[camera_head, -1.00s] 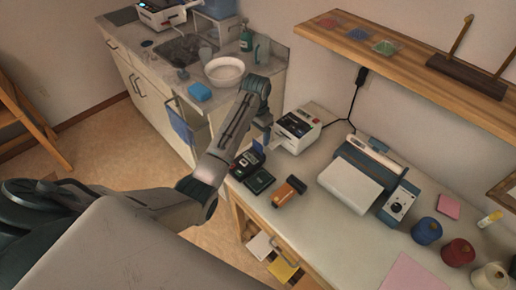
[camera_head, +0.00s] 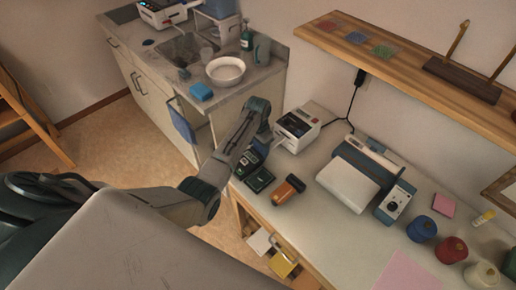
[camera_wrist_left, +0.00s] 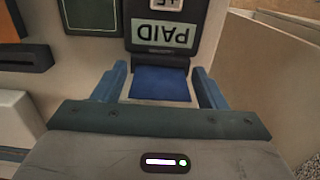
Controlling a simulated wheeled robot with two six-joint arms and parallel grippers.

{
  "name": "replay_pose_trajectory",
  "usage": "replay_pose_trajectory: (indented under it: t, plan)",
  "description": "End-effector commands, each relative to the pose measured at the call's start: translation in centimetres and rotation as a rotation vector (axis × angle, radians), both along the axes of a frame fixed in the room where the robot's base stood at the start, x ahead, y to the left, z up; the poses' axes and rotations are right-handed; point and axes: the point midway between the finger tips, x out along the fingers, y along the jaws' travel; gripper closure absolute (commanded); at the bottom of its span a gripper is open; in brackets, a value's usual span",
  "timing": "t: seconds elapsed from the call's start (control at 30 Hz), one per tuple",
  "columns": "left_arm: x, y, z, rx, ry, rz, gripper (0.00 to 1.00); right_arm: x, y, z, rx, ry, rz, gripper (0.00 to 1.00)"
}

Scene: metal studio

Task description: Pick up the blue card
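The blue card (camera_wrist_left: 160,84) shows in the left wrist view at the edge of a dark card terminal (camera_wrist_left: 163,35), whose upside-down display reads PAID. The terminal (camera_head: 249,161) also shows in the head view on the worktop, where my left arm largely hides the card. My left gripper (camera_wrist_left: 159,86) is open. Its two blue fingers are on either side of the card, with a visible gap on each side. In the head view the gripper (camera_head: 262,142) is low over the terminal. My right gripper is not in view.
A dark flat box (camera_head: 259,181) and an orange-and-black device (camera_head: 287,189) lie close to the terminal. A white printer (camera_head: 298,127) stands behind. A large white-and-blue machine (camera_head: 352,180) is to the right. The worktop's left edge is near the terminal.

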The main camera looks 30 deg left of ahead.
Motion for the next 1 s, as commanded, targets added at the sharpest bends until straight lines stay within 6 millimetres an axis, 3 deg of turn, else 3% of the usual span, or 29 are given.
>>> replay_pose_trajectory:
  t: [0.03,0.17,0.27,0.57,1.0]
  plan:
    - [0.0,0.0,0.0,0.0,0.0,0.0,0.45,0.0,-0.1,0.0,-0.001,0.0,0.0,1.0]
    - [0.0,0.0,0.0,0.0,0.0,0.0,0.71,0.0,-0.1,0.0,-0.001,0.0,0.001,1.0]
    - [0.0,0.0,0.0,0.0,0.0,0.0,0.76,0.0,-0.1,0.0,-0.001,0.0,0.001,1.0]
    - [0.1,0.0,1.0,0.0,-0.003,0.0,0.76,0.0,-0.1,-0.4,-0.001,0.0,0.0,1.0]
    - [0.1,0.0,8.8,0.0,-0.002,0.001,0.76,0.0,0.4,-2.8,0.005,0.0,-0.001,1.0]
